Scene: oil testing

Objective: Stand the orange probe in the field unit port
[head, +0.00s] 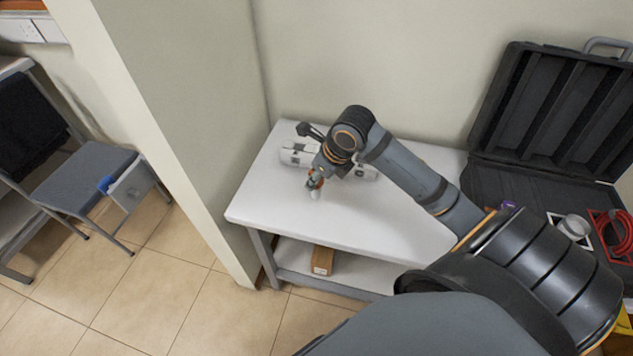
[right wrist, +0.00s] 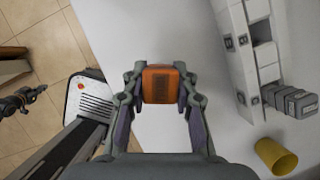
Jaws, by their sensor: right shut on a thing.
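The orange probe (right wrist: 160,84) is held between the two fingers of my right gripper (right wrist: 158,92), which is shut on it. In the head view my right gripper (head: 315,180) is small and low over the white table, just in front of the field unit. The field unit (head: 297,152) is a white boxy device at the back left of the table, partly hidden by my right arm. In the right wrist view the field unit (right wrist: 243,45) is right of the probe and apart from it. I cannot make out its port. A dark gripper-like shape (right wrist: 22,100), perhaps my left gripper, is small at the left edge.
A yellow cup (right wrist: 276,156) lies near a grey block (right wrist: 295,102) beside the field unit. An open black case (head: 545,120) stands at the table's right, with a red coiled cable (head: 612,235) near it. A brown box (head: 322,260) is on the lower shelf. The table's front left is clear.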

